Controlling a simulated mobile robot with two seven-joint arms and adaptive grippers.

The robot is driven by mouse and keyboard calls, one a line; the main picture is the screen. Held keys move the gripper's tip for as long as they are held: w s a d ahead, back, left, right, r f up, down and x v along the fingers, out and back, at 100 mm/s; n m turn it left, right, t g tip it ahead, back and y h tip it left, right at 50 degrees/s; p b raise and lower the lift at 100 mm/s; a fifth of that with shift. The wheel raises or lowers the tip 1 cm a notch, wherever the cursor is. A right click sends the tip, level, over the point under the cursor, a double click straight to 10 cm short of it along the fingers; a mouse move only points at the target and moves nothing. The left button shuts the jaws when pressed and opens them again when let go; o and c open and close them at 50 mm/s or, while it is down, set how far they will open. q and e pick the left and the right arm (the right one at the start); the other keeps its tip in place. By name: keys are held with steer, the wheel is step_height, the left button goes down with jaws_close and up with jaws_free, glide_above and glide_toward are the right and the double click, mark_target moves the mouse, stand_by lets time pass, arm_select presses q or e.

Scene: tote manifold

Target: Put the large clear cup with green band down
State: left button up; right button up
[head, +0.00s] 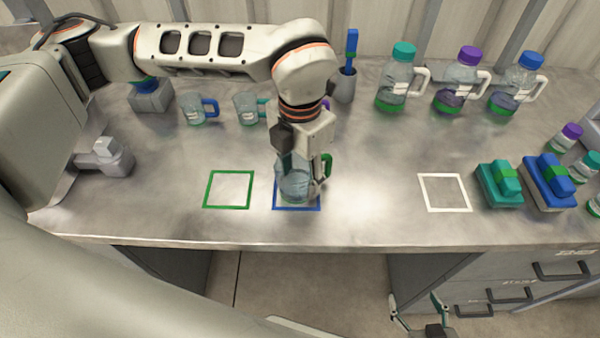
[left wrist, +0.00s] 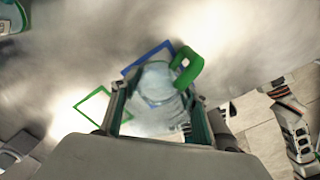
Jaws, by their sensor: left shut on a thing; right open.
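The large clear cup (head: 293,184) has a green handle at its right and stands roughly upright over the blue square outline (head: 284,208). My left gripper (head: 304,168) is shut on the cup from above, its fingers on either side of it. In the left wrist view the cup (left wrist: 156,80) sits between the fingers, with the blue outline (left wrist: 146,58) showing past it. I cannot tell whether its base touches the table. The green band is hard to make out. My right gripper (head: 420,308) is open and empty, low in front of the table.
A green square outline (head: 229,189) lies left of the cup and a white one (head: 444,193) to the right; both are empty. Two small mugs (head: 194,110) stand behind. Several bottles (head: 397,80) stand at the back right. A green block (head: 499,185) and a blue block (head: 549,182) lie right.

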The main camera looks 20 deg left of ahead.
arm_select(q)
steer(key=shift+f, duration=0.1)
steer(key=o, duration=1.2)
step_height(320, 180, up, 12)
steer(key=shift+r, duration=0.15)
